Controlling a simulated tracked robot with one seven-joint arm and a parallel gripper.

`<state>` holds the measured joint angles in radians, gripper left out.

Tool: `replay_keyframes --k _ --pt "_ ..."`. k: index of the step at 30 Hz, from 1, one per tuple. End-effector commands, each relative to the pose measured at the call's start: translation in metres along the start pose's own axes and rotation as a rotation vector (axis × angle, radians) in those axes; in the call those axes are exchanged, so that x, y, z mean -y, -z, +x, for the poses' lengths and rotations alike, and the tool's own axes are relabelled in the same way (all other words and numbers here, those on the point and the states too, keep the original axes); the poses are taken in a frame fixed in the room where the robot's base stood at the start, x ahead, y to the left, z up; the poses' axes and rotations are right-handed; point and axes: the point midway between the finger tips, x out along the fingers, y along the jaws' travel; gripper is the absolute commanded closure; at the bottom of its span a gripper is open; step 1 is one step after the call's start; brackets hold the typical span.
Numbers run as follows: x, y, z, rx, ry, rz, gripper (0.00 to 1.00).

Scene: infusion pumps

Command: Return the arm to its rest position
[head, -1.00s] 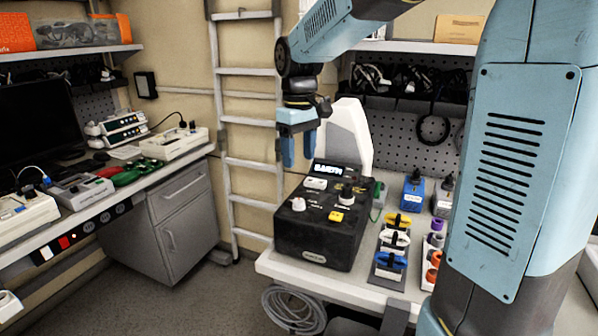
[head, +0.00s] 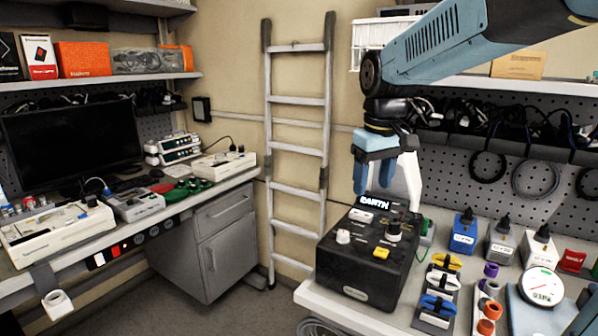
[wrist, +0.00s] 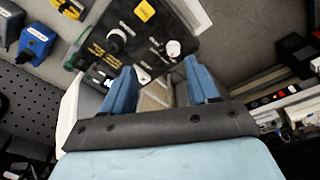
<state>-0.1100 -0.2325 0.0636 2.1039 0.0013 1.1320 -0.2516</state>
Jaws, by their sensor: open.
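My gripper (head: 375,180) hangs fingers down from the blue arm in the head view, by the back edge of a black tester box (head: 368,252). Its two blue fingers are apart with nothing between them. The box has a lit "EARTH" display, knobs and a yellow button. In the wrist view the open fingers (wrist: 160,75) show at the middle, with the black box (wrist: 140,35) beyond them. I cannot tell the exact gap between fingers and box.
A white bench (head: 345,312) carries the box, coloured clamps (head: 440,282), small bottles and a round gauge (head: 540,285). A ladder (head: 298,150) leans on the wall behind. At left a desk holds a monitor (head: 72,145) and pumps. Floor shows between desk and bench.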

Motion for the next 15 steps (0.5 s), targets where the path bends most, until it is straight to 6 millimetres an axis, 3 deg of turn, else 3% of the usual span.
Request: replay_keyframes --k 7,15 --pt "-0.005 -0.064 -0.012 -0.120 -0.041 0.148 0.41" --pt "-0.004 -0.127 -0.008 -0.248 -0.071 0.303 0.41"
